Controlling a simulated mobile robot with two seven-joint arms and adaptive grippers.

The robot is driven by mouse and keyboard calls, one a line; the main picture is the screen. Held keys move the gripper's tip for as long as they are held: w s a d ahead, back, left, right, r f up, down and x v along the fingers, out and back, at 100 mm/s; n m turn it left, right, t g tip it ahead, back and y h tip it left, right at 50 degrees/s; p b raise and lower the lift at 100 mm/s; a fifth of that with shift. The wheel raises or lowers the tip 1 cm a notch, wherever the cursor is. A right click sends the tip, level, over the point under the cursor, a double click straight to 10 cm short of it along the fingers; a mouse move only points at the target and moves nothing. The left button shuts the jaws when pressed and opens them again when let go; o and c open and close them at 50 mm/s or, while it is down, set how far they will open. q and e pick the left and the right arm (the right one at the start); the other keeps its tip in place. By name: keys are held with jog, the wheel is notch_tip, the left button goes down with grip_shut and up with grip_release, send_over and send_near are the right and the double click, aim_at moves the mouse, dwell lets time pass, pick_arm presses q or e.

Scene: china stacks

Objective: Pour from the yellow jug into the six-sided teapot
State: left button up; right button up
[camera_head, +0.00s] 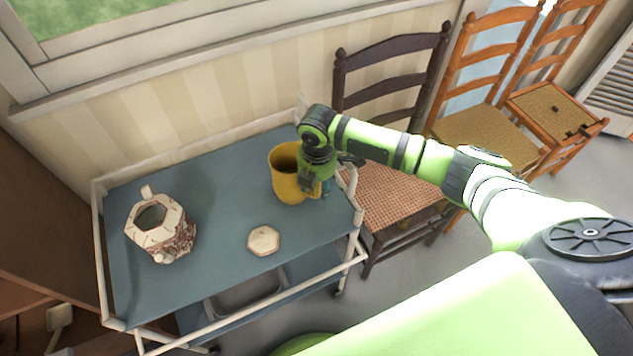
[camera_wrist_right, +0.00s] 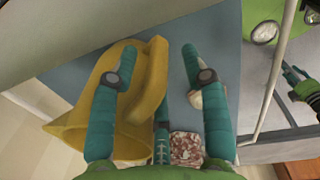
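The yellow jug (camera_head: 284,180) stands upright at the right part of the blue trolley top, its opening facing up. My right gripper (camera_head: 322,187) is at the jug's handle side. In the right wrist view my right gripper (camera_wrist_right: 158,70) is open, its fingers apart on either side of the jug's handle (camera_wrist_right: 153,75). The six-sided teapot (camera_head: 180,238), cream with reddish-brown patterning, stands uncovered on the left of the trolley; part shows in the wrist view (camera_wrist_right: 185,148). Its six-sided lid (camera_head: 264,240) lies apart, near the front edge. My left gripper (camera_wrist_right: 292,75) seems to show small at the wrist view's right edge.
The trolley (camera_head: 220,205) has a raised white rail around its top and a lower shelf. A wall and window are behind it. A dark chair (camera_head: 390,185) stands close on its right, with wooden chairs beyond. The top between jug and teapot is clear.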

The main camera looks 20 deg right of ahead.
jog(key=shift+s+f, duration=0.15)
jog(key=shift+f, duration=0.05)
jog(key=shift+d, duration=0.1)
jog(key=shift+r, duration=0.4)
notch_tip(320, 180, up, 12)
jog(key=shift+s+f, duration=0.2)
jog(key=shift+s, duration=0.05)
